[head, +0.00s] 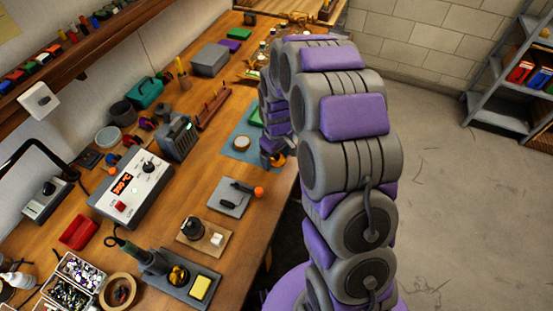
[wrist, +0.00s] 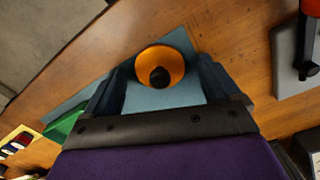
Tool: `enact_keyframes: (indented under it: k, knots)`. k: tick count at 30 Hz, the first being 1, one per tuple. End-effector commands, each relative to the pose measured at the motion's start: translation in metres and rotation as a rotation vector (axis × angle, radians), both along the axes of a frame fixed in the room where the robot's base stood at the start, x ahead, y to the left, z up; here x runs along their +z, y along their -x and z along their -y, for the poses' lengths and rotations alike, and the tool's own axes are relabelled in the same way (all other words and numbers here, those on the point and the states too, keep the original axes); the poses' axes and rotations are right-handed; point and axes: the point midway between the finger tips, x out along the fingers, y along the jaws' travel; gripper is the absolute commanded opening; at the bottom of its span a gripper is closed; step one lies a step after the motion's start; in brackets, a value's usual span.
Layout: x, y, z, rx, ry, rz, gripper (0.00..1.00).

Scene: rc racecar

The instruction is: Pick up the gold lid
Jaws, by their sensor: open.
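The gold lid (wrist: 172,62) is a round orange-gold disc with a black knob, over the blue mat (wrist: 178,98) in the wrist view. My gripper (wrist: 163,78) is open, with one dark finger on each side of the lid. A gap shows between the lid and each finger, so the lid is not gripped. I cannot tell how far the fingertips are above the mat. In the head view my gripper (head: 273,160) is low over the right part of the blue mat (head: 236,152), and it mostly hides the lid there.
A round tan-topped piece (head: 242,142) and a green block (head: 257,117) sit on or by the mat. A grey pad (head: 230,204) with a dark tool and orange ball lies nearer. The bench's right edge is close, with open floor (head: 445,190) beyond.

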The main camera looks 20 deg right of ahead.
Motion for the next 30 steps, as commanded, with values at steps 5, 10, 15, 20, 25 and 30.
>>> enact_keyframes:
  k: [5,10,15,20,25,30]
  knots:
    - [0.0010,-0.0006,0.0000,0.000,-0.001,0.001,0.82]
    - [0.0011,-0.0007,-0.0001,0.000,0.000,0.001,0.66]
    - [0.0010,-0.0007,-0.0001,0.000,0.000,0.001,0.50]
    - [0.0011,-0.0008,-0.0001,0.000,0.000,0.002,0.34]
    - [0.0011,-0.0008,-0.0001,0.000,0.000,0.002,0.31]
    - [0.0034,-0.0009,-0.0001,0.000,0.000,0.002,0.31]
